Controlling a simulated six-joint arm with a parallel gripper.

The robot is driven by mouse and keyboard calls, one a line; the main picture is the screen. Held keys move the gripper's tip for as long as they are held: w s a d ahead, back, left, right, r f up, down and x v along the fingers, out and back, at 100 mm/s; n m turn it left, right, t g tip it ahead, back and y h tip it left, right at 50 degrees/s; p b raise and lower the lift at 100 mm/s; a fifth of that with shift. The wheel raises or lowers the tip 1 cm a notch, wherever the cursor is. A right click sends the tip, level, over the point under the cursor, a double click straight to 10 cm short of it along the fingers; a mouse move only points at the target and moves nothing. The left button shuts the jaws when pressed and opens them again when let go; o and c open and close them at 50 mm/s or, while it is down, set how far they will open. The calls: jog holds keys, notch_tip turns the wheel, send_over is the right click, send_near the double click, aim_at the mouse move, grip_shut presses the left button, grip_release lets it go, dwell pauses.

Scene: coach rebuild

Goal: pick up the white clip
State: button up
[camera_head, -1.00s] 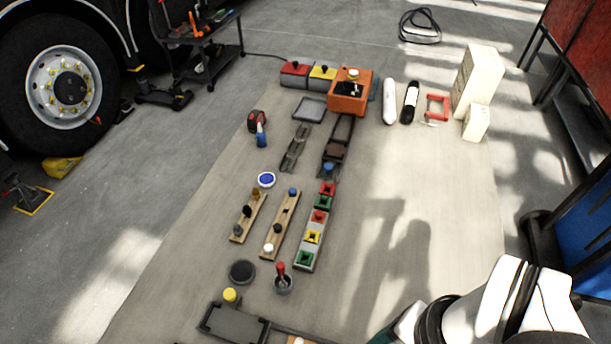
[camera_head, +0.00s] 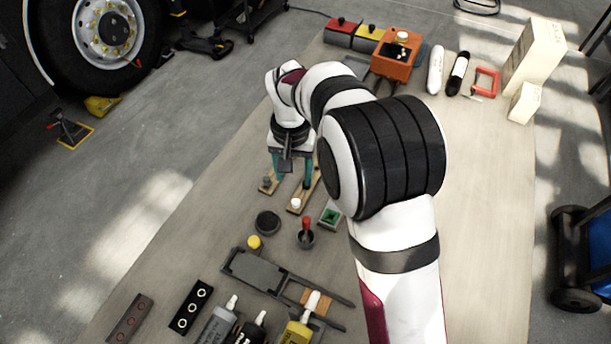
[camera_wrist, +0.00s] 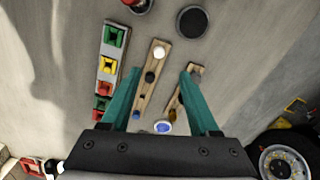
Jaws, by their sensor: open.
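The white clip (camera_head: 296,203) is a small round white piece at the near end of a wooden strip (camera_head: 309,190). In the wrist view the white clip (camera_wrist: 159,53) shows above a black piece (camera_wrist: 150,77) and a blue piece (camera_wrist: 136,115) on the same strip (camera_wrist: 144,98). My gripper (camera_head: 291,183) has teal fingers and is open and empty, pointing down over the strips. In the wrist view my gripper (camera_wrist: 163,70) has its fingers spread either side of that strip, with the clip slightly beyond the tips. Their height above it is unclear.
A second wooden strip (camera_wrist: 174,106) with grey, black and brass pieces lies beside it. A row of coloured blocks (camera_wrist: 108,64) lies on the other side. A black disc (camera_head: 268,223) and a red-handled cup (camera_head: 306,236) stand close by. My arm hides much of the table.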

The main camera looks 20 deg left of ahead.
aim_at(296, 201)
notch_tip(296, 201, down, 10)
jog(key=shift+f, duration=0.25)
grip_shut()
